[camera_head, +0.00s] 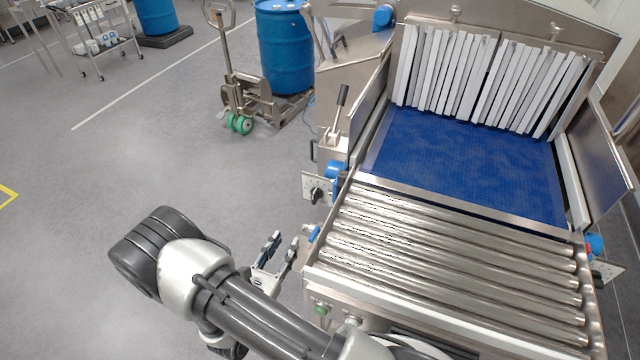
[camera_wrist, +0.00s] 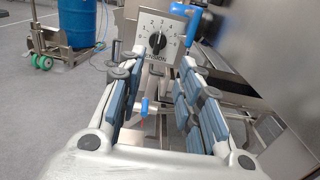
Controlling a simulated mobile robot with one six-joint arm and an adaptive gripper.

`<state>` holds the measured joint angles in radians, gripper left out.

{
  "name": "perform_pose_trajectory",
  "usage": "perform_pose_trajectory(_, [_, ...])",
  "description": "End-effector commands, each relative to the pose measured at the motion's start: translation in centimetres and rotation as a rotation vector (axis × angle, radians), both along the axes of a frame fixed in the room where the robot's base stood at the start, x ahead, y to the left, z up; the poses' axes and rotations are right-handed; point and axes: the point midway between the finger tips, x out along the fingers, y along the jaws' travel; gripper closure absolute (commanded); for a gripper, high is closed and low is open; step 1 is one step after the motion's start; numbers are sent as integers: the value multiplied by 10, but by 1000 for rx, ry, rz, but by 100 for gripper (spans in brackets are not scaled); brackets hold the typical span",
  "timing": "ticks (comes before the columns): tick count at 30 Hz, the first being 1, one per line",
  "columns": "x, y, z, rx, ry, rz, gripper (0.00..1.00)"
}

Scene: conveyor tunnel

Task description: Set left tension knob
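The left tension knob (camera_head: 316,194) is a black knob on a pale dial plate at the left side of the conveyor. In the wrist view the knob (camera_wrist: 157,42) sits upper centre on its plate (camera_wrist: 148,27), with numbers around it and "TENSION" printed below. Its pointer seems to point roughly upward; the exact number is unclear. My gripper (camera_head: 270,252) is left of the rollers, below and left of the knob in the head view. In the wrist view my gripper (camera_wrist: 163,72) is open and empty, its padded fingers on either side below the knob, apart from it.
A blue-handled lever (camera_head: 314,234) is close to my gripper, at the conveyor's side. Metal rollers (camera_head: 440,250) and a blue belt (camera_head: 465,160) lie to the right. A pallet jack (camera_head: 250,100) with a blue drum (camera_head: 285,50) stands behind. The floor at left is clear.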

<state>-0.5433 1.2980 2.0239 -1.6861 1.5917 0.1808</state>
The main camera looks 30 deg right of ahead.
Motion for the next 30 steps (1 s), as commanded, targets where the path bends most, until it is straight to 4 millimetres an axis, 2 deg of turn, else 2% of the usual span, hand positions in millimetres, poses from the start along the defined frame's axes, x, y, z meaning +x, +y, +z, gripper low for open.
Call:
perform_pose_trajectory(4, [3, -3, -1, -1, 2, 3, 68])
perform_pose_trajectory(8, [12, -17, -2, -1, 1, -2, 68])
perform_pose_trajectory(24, [82, -108, -2, 0, 0, -3, 68])
perform_pose_trajectory(30, [100, -130, -2, 0, 0, -1, 68])
